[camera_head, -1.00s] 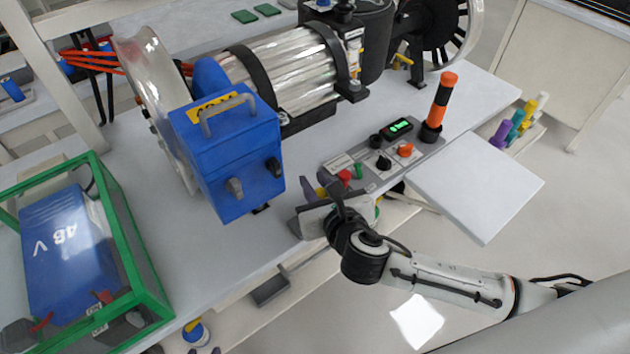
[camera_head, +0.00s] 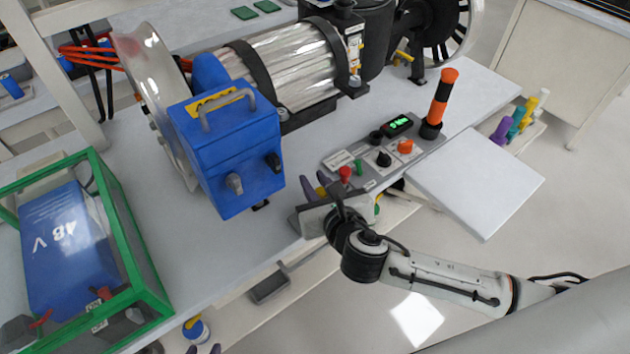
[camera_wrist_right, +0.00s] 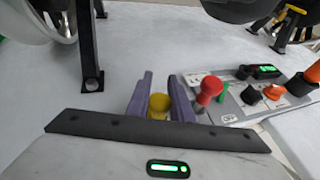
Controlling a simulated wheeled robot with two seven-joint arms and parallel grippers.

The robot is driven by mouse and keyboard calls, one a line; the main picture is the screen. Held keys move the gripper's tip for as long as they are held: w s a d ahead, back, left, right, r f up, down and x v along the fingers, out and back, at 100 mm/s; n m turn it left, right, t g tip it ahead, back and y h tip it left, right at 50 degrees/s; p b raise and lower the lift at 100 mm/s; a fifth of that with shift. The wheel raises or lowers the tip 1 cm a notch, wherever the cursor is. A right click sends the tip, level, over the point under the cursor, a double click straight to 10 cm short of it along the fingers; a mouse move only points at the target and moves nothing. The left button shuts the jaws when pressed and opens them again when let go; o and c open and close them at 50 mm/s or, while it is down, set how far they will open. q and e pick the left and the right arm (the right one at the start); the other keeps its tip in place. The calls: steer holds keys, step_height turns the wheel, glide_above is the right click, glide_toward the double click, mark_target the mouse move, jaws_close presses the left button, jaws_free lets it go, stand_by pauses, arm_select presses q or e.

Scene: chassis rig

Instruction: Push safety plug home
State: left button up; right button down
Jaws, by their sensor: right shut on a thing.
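My right gripper (camera_head: 318,190) is at the table's front edge, just left of the control panel. Its purple fingers are shut on a small yellow piece, which shows between them in the right wrist view (camera_wrist_right: 159,104). I take this piece for the safety plug; its lower part is hidden. I cannot tell whether it touches the table or a socket. A red mushroom knob (camera_head: 345,173) stands close beside the fingers; it also shows in the right wrist view (camera_wrist_right: 210,88). Only the purple fingertips of my left gripper (camera_head: 204,350) show at the bottom edge, apart and empty.
The control panel (camera_head: 350,160) carries knobs, a green display and an orange-black post (camera_head: 440,105). A blue box (camera_head: 230,160) stands left of my right gripper, with a motor (camera_head: 290,70) behind. A green-framed case (camera_head: 125,235) is at the left. The table between is clear.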

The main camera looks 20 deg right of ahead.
steer(key=c, duration=1.5)
jaws_free()
steer(key=shift+f, duration=0.15)
